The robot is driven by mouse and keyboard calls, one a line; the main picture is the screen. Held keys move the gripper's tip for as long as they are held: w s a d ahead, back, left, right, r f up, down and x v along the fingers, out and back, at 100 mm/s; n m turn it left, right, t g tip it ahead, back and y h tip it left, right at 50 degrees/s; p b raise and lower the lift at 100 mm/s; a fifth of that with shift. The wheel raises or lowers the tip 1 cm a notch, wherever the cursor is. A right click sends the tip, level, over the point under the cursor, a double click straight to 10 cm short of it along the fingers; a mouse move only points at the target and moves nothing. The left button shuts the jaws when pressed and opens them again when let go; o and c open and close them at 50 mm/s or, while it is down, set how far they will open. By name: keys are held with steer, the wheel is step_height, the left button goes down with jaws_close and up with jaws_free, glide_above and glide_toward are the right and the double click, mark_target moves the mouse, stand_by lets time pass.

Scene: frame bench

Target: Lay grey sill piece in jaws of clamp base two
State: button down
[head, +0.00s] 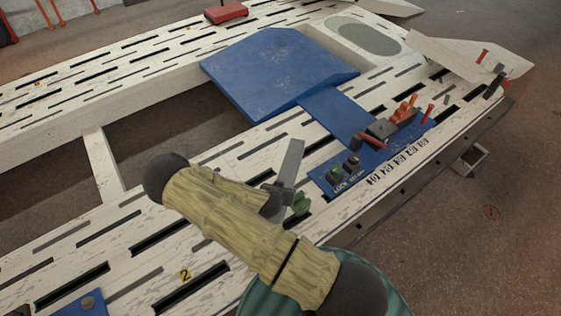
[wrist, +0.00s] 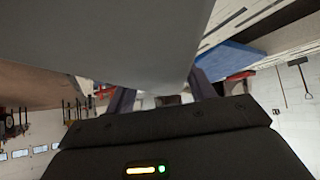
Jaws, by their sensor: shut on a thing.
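The grey sill piece (head: 289,163) shows in the head view as a narrow grey bar rising beyond my forearm. It is large and close at the top of the wrist view (wrist: 120,40). My gripper (wrist: 160,98) is shut on the grey sill piece, which stands out past the fingers. In the head view my arm hides most of the gripper. A yellow "2" mark (head: 186,275) is on the bench. Near it, a blue base with a bolt (head: 85,305) is cut off at the bottom edge. I cannot tell whether it is clamp base two; no jaws show.
The white slotted bench (head: 120,238) has a large opening at its middle left. A blue ramp plate (head: 275,70) lies beyond the arm. A blue control panel (head: 340,172) with levers and orange parts is at the right. A red block (head: 226,11) sits at the back.

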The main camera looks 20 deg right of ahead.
steer(key=n+p, duration=0.1)
steer(key=r+n+y+p, duration=0.1)
steer(key=p, duration=0.1)
steer(key=shift+s+r+t+y, duration=0.25)
steer(key=shift+s+t+y, duration=0.05)
steer(key=shift+s+t, duration=0.1)
steer(key=shift+s+a+r+n+y+p, duration=0.2)
steer(key=shift+r+n+y+p, duration=0.1)
steer(key=shift+n+p, duration=0.25)
steer(key=shift+s+a+r+n+y+p, duration=0.2)
steer(key=shift+n+y+p, duration=0.15)
steer(key=shift+p, duration=0.35)
steer(key=a+r+n+y+p, duration=0.1)
steer(key=p, duration=0.1)
steer(key=s+r+n+p, duration=0.1)
steer(key=shift+s+a+r+t+y+p, duration=0.15)
steer(key=shift+s+a+t+y+p, duration=0.15)
steer(key=shift+a+y+p, duration=0.1)
steer(key=shift+s+a+r+n, duration=0.15)
steer(key=shift+a+n, duration=0.1)
steer(key=shift+n, duration=0.15)
